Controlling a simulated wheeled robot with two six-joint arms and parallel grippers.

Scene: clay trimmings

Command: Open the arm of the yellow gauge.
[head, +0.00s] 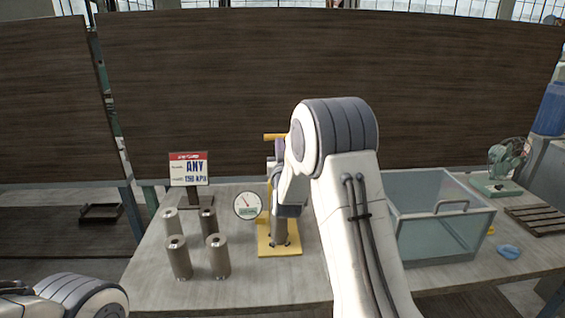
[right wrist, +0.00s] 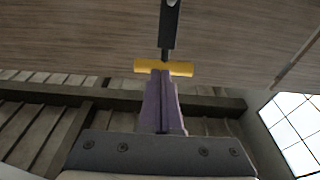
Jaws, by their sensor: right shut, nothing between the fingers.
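The yellow gauge stands on the table with a yellow base (head: 279,252), a round white dial (head: 248,206) on its left and a yellow crossbar handle (head: 273,136) at the top. My right gripper (head: 279,147) is just below that handle, partly hidden by my right arm. In the right wrist view its purple fingers (right wrist: 160,74) are shut together with nothing between them. Their tips meet the yellow handle (right wrist: 178,68) in the picture; I cannot tell whether they touch it. A dark bar (right wrist: 170,25) runs from the handle. My left gripper is out of view.
Several metal cylinders (head: 179,258) stand left of the gauge, in front of a sign (head: 188,168). A clear-walled bin (head: 440,240) is at the right, with a blue item (head: 508,252) and a green machine (head: 497,186) beyond. A dark wooden panel (head: 230,80) rises behind.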

